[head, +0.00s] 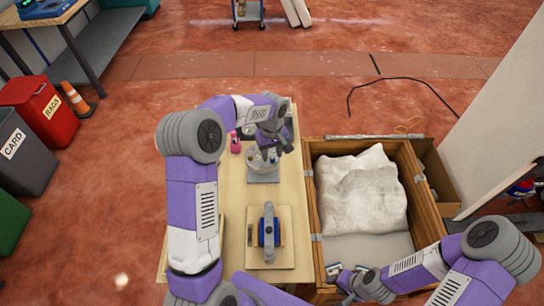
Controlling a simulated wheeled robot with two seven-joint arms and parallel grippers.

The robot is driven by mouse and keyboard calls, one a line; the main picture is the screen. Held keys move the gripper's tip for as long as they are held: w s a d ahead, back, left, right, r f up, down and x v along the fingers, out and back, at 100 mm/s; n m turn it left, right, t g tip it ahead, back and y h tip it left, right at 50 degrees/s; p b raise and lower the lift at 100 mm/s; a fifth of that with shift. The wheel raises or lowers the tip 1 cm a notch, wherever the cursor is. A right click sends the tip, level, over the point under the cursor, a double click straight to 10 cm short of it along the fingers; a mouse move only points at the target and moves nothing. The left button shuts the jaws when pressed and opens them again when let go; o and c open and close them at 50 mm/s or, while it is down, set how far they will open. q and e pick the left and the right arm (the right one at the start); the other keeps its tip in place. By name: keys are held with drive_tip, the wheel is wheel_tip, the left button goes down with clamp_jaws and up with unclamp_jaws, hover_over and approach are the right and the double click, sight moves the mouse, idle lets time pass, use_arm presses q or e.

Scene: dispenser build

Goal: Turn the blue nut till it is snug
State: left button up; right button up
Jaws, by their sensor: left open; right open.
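My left gripper (270,153) is open over a grey fixture on the bench (232,240). A pale round part (257,165) shows under its fingers, above the fixture's grey base plate (263,177). I cannot make out a blue nut there; the gripper and wrist cover part of that spot. Nearer to me, a blue part (261,233) with a grey bar across it stands on a wooden board (285,258); I cannot tell whether it is a nut. My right gripper (345,276) is open and empty over the near end of the wooden crate.
The wooden crate (311,190), holding a white lumpy sack (365,190), stands right of the bench. A pink item (235,142) lies on the bench left of my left gripper. Red (42,108) and grey (22,155) bins stand far left, beside an orange cone (76,99).

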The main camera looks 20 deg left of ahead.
use_arm(q)
drive_tip(key=shift+f, duration=0.8)
clamp_jaws()
